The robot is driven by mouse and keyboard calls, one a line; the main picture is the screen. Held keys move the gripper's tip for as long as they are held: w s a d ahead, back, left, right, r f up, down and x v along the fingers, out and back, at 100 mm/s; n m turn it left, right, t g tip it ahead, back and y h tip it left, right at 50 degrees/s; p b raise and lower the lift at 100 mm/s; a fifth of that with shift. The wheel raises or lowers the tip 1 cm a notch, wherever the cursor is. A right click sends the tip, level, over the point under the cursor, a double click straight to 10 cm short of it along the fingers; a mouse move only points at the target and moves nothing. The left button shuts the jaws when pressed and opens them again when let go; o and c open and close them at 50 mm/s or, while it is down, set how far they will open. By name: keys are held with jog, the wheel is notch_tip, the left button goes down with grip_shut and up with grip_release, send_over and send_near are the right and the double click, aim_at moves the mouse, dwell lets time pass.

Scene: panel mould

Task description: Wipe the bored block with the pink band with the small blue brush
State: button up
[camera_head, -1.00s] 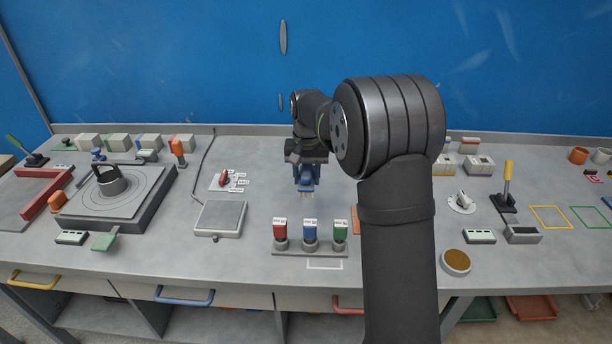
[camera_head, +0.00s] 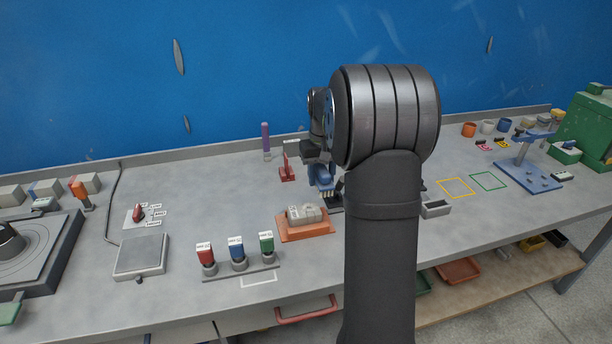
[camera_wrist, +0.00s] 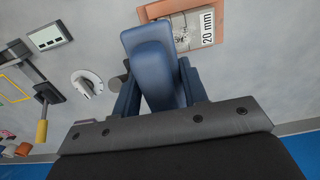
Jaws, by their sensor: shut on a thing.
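My gripper (camera_head: 318,165) is shut on the small blue brush (camera_head: 322,182), held bristles down beyond the orange tray. In the wrist view the brush's blue body (camera_wrist: 152,65) fills the space between my gripper's fingers (camera_wrist: 155,90). Its bristles do not show there. Pale blocks (camera_head: 88,183) stand at the far left back, one with a blue band. I cannot make out a pink band on any block in the present views; my arm hides part of the bench.
The orange tray (camera_head: 290,236) holds a grey piece. A red stand (camera_head: 287,172) and purple-topped post (camera_head: 266,140) are near my gripper. Three coloured holders (camera_head: 237,252) stand at the front. A scale (camera_head: 142,256) is to the left.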

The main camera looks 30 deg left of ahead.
aim_at(297, 212)
jog(key=shift+f, duration=3.75)
jog(key=shift+s+a+f, duration=0.15)
jog(key=shift+s+a, duration=0.4)
jog(key=shift+a, duration=0.05)
jog(key=shift+s+a, duration=1.85)
jog(key=shift+w+d, duration=2.45)
jog(key=shift+d, duration=0.05)
jog(key=shift+s+a, duration=2.45)
jog(key=shift+s, duration=0.1)
jog(key=shift+w+d, duration=2.45)
jog(key=shift+w, duration=0.05)
jog(key=shift+r, duration=4.05)
